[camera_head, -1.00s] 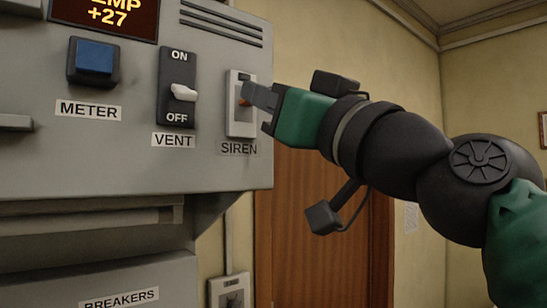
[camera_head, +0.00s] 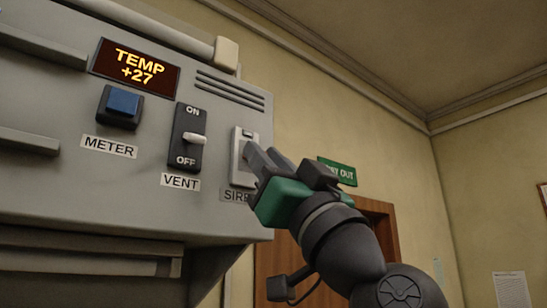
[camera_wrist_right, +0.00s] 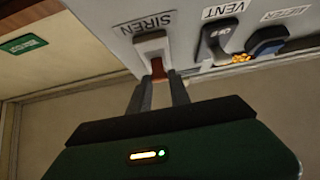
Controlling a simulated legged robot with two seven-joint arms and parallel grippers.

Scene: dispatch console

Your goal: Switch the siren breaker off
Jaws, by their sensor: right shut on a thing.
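The siren breaker (camera_head: 238,160) is a pale plate on the right of the grey console, above a partly covered SIREN label (camera_head: 234,196). My right gripper (camera_head: 262,158) comes up from the lower right, its fingers at the plate and hiding its lever in the head view. In the right wrist view, the siren breaker (camera_wrist_right: 150,44) has a red-orange lever (camera_wrist_right: 158,68) between the fingertips of my right gripper (camera_wrist_right: 160,80), which is shut on it. I cannot tell clearly whether the lever is up or down. My left gripper is not in view.
The VENT switch (camera_head: 195,139) with a white lever and the blue METER button (camera_head: 123,102) are left of the breaker. The display (camera_head: 135,68) reads TEMP +27. A green sign (camera_head: 345,172) and a wooden door (camera_head: 378,216) are behind my arm.

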